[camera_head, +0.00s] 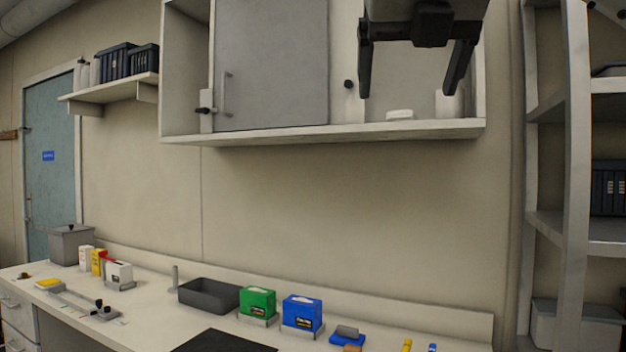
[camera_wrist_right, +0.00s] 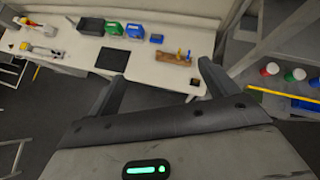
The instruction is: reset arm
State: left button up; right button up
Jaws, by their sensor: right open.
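My right gripper (camera_head: 416,72) hangs at the top right of the head view, in front of the wall cabinet. Its two black fingers are spread apart with nothing between them. In the right wrist view the same gripper (camera_wrist_right: 160,85) shows its open fingers above and in front of the workbench (camera_wrist_right: 150,72), with no object between them. My left gripper is in neither view.
The wall cabinet (camera_head: 270,65) has a grey door and an open right part. On the bench stand a dark tray (camera_head: 209,295), a green box (camera_head: 257,302) and a blue box (camera_head: 302,313). Shelving (camera_head: 575,180) stands at the right. The wall below the cabinet is bare.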

jog(key=w+a+f+n+g+y, duration=0.2)
jog(key=a+f+n+g+y, duration=0.15)
jog(key=a+f, duration=0.45)
jog(key=w+a+f+n+g+y, duration=0.2)
jog(key=a+f+y, duration=0.3)
jog(key=f, duration=0.6)
jog(key=s+a+f+m+g+y, duration=0.2)
jog(key=s+a+f+g+y, duration=0.45)
jog(key=a+f+y, duration=0.35)
jog(key=w+d+f+m+t+h, duration=0.25)
jog(key=d+f+m+t, duration=0.45)
jog(key=f+m+t, duration=0.55)
jog(key=w+d+f+m+t+h, duration=0.1)
jog(key=d+f+m+t+h, duration=0.3)
jog(key=d+f+m+t, duration=0.75)
jog(key=s+d+f+m+g+h, duration=0.4)
jog(key=s+f+m+g, duration=0.2)
jog(key=s+f, duration=0.4)
jog(key=s+d+f+m+g+h, duration=0.4)
jog(key=s+f+m+g, duration=0.2)
jog(key=s+f, duration=0.4)
notch_tip(320, 180, down, 3)
jog(key=shift+d+r+m+h, duration=0.1)
jog(key=shift+d+m+h, duration=0.2)
jog(key=shift+m, duration=0.05)
